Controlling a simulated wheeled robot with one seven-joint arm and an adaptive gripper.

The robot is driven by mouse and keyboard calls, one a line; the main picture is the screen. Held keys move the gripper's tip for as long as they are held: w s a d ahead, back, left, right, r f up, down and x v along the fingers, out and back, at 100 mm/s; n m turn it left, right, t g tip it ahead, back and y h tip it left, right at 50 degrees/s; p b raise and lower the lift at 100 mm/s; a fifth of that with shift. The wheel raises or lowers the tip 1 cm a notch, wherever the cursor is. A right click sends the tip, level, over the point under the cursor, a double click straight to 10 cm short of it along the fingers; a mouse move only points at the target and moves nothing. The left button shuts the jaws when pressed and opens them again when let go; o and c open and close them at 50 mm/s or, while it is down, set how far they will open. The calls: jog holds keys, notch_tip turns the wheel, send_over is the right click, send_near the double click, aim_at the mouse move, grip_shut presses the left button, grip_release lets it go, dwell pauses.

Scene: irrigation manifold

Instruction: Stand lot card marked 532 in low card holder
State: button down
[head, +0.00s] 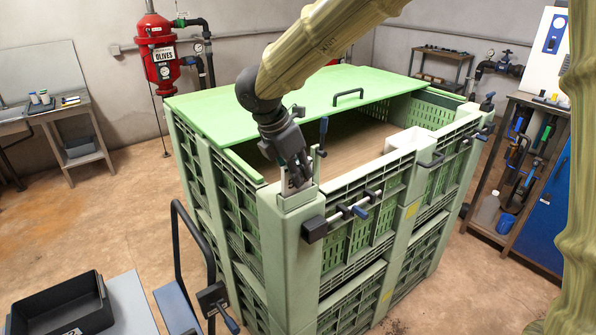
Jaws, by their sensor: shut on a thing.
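My gripper (297,180) points down at the near top corner of the big green slatted crate (292,240). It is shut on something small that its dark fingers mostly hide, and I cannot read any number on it. Pale upright edges (317,166) stand close beside the fingers at the corner post. I cannot tell whether they belong to the crate or to a card holder, nor whether the held thing touches them. No card marked 532 can be made out in the head view.
A green lid (290,95) with a black handle covers the crate's far part. A white box (410,140) sits at its right rim. Clamps with blue handles (360,211) stick out near my gripper. A black tray (62,303) lies at front left.

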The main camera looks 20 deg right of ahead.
jog(key=c, duration=0.9)
grip_release()
jog(key=shift+o, duration=0.2)
jog(key=shift+r, duration=0.1)
jog(key=s+a+r+p, duration=0.2)
jog(key=s+r+p, duration=0.1)
jog(key=r, duration=0.2)
jog(key=shift+r, duration=0.2)
dwell(0.7)
jog(key=shift+a, duration=0.1)
